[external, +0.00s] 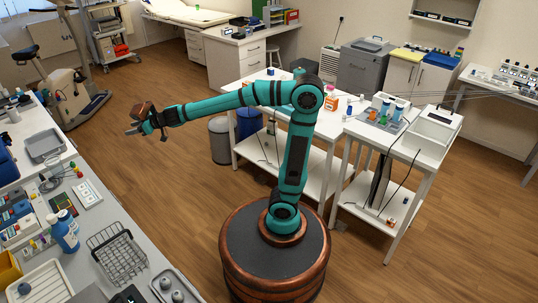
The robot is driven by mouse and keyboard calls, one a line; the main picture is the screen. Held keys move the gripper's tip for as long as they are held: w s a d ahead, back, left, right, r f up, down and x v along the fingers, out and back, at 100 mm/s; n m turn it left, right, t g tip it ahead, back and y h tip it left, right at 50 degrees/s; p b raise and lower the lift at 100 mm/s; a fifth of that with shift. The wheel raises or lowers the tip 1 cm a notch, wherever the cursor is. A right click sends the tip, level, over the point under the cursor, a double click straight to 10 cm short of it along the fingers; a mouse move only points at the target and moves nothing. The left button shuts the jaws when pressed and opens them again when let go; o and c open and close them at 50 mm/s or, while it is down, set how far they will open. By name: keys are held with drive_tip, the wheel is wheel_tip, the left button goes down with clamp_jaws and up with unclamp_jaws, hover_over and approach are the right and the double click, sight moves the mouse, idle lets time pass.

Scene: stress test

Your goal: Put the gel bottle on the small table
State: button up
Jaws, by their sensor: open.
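My gripper (133,130) is open and empty. It is held out to the left on my teal arm, in the air above the floor near the long left counter. A blue bottle (64,236) stands upright on that counter, below and left of my gripper and well apart from it. It may be the gel bottle, but its label is too small to read. A white two-tier table (246,124) stands behind my arm, and a second white table (412,156) stands to its right. I cannot tell which one is the small table.
A black wire basket (118,252) and a grey tray (44,146) sit on the left counter among several small items. The right table carries bottles and a white box (437,127). Bins (220,140) stand beside the middle table.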

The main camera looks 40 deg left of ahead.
drive_tip(key=s+d+f+n+g+h, duration=0.1)
drive_tip(key=s+d+n+h, duration=0.1)
drive_tip(key=s+d, duration=0.35)
drive_tip(key=s+d+f+n+g+h, duration=0.1)
drive_tip(key=s+d+f, duration=0.15)
drive_tip(key=s, duration=0.65)
drive_tip(key=n+g+h, duration=0.1)
drive_tip(key=n+h, duration=0.2)
drive_tip(key=h, duration=0.1)
approach(68, 222)
drive_tip(key=s+a+f, duration=0.1)
drive_tip(key=s, duration=0.1)
drive_tip(key=s+a+f, duration=0.2)
drive_tip(key=s, duration=0.1)
drive_tip(key=shift+s+a+f, duration=0.3)
drive_tip(key=shift+a+f, duration=0.1)
drive_tip(key=shift+r+x, duration=0.15)
drive_tip(key=shift+x, duration=1.25)
drive_tip(key=shift+r+x, duration=0.1)
drive_tip(key=shift+x, duration=1.3)
drive_tip(key=shift+a, duration=0.1)
drive_tip(key=c, duration=0.9)
drive_tip(key=shift+r, duration=0.1)
